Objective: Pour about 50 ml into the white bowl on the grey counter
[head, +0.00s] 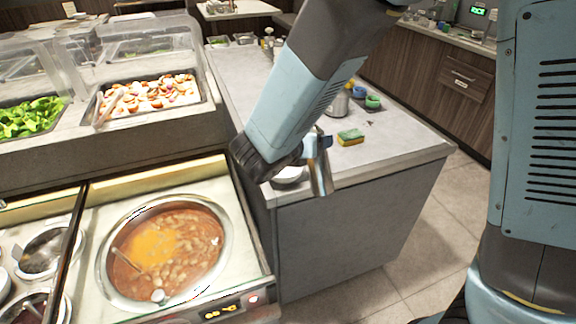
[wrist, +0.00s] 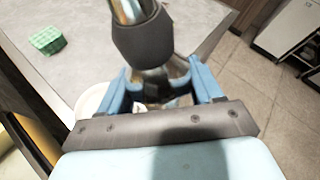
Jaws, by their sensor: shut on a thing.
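The white bowl (head: 290,176) stands on the grey counter (head: 395,150) near its front left corner, partly hidden behind my arm. In the wrist view a pale rim of the bowl (wrist: 90,101) shows beside the left finger. My gripper (head: 318,148) is above the counter's front edge, just right of the bowl. It is shut on a shiny metal vessel (head: 321,177), which looks tilted. In the wrist view the blue fingers of my gripper (wrist: 163,88) close around it, and a dark collar (wrist: 143,38) on a metal part shows beyond them. Its contents are hidden.
A sponge (head: 350,137) lies on the counter, with small blue and green cups (head: 373,101) behind it. A round pot of orange soup (head: 165,250) sits at lower left. Food trays (head: 150,98) stand behind the pot. Open floor (head: 400,270) lies to the right.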

